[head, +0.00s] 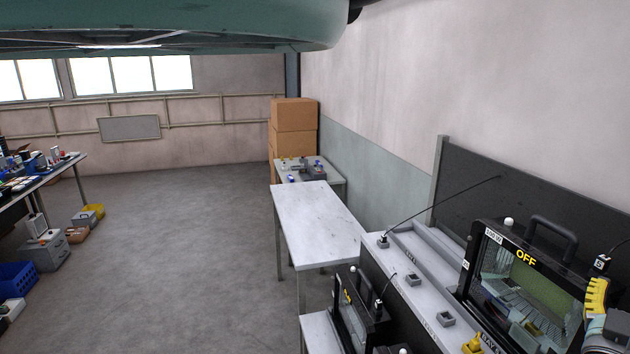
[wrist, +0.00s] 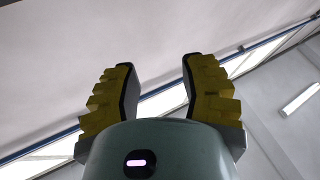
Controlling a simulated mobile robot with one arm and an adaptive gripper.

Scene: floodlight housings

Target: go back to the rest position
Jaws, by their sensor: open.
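My gripper (wrist: 158,68) shows in the wrist view with its two yellow ribbed fingers pointing up and spread apart. Nothing is between the fingers. Behind them are a pale surface, a bright band of windows and a grey surface with a light strip. A large black-framed floodlight housing (head: 530,292) with a top handle and a yellow OFF label stands on the bench at the right. A smaller black housing (head: 352,318) stands in front of the bench, to the left.
The grey bench (head: 405,285) holds small sockets and leads. A bare white table (head: 318,217) adjoins it, with a smaller table (head: 333,178) and stacked cardboard boxes (head: 293,128) behind. A cluttered table (head: 62,168) and bins (head: 17,280) line the left. The floor between is clear.

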